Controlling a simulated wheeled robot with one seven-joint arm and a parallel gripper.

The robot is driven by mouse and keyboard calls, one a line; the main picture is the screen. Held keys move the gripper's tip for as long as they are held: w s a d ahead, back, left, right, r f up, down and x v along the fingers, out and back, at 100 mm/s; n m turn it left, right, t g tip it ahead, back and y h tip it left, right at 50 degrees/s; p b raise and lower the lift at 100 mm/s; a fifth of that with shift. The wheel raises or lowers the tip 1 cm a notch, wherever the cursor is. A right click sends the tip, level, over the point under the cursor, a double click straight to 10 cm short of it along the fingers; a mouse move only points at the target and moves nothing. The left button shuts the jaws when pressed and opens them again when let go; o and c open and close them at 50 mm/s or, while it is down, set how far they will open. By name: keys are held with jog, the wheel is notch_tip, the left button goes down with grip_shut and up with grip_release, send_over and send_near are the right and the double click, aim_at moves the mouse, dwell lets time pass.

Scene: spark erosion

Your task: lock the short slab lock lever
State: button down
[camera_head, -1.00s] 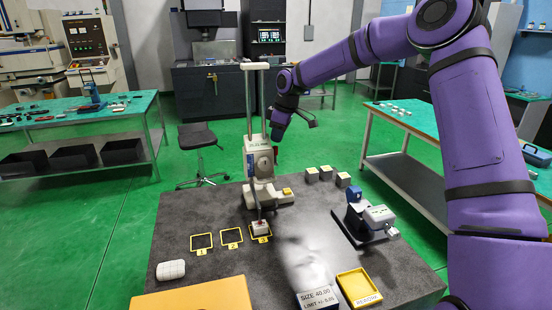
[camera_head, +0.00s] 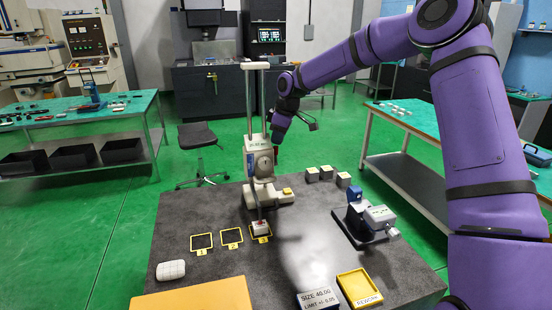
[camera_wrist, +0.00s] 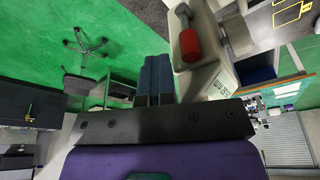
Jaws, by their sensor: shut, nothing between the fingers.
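The height gauge (camera_head: 260,165) stands on the dark granite table, with a tall twin-post column and a small display on its head. In the wrist view, a red cylindrical grip (camera_wrist: 190,45) sticks out from the gauge's pale body (camera_wrist: 205,75); it looks like the lock lever, but whether it is locked I cannot tell. My gripper (camera_head: 277,141) is beside the right side of the gauge head. In the wrist view its dark blue fingers (camera_wrist: 153,72) are together and empty, left of the red grip, with a gap visible between them and the grip.
A small pale block (camera_head: 260,229) sits under the gauge's probe at the third yellow frame. Several blocks (camera_head: 327,173) stand behind at the right. A bench device (camera_head: 365,220), a yellow tray (camera_head: 358,287) and a white roller-shaped part (camera_head: 171,270) are also on the table (camera_head: 215,262).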

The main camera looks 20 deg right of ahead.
jog(key=shift+s+f, duration=0.15)
jog(key=shift+s, duration=1.85)
jog(key=shift+s+f, duration=0.5)
jog(key=shift+s, duration=0.4)
jog(key=shift+s+f, duration=0.65)
jog(key=shift+r, duration=3.05)
